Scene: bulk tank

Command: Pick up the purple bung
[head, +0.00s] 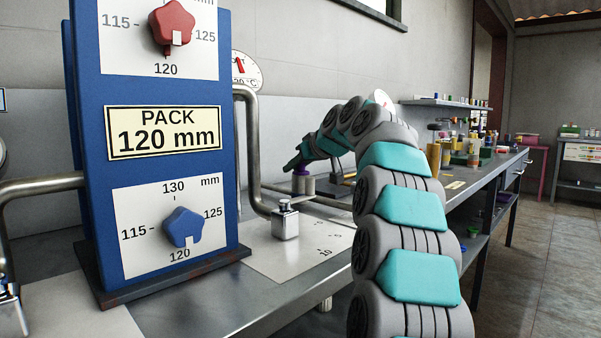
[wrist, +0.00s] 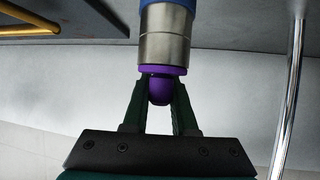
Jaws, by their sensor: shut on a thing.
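The purple bung (wrist: 160,86) has a rounded knob and a wider collar. In the wrist view its collar lies against the end of a metal cylinder (wrist: 164,48); I cannot tell how deep it sits. My gripper (wrist: 161,92) has its two dark green fingers on either side of the knob, shut on it. In the head view my gripper (head: 296,164) is at the far part of the bench, above the bung (head: 301,171), which shows as a small purple patch over the grey metal cylinder (head: 299,185). The fingertips are small and partly hidden there.
A blue panel (head: 155,90) with a red knob (head: 171,25) and a blue knob (head: 183,226) stands at the left. Bent steel pipes (head: 252,150) and a metal weight (head: 286,220) are near it. The bench (head: 450,187) farther back holds several small items.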

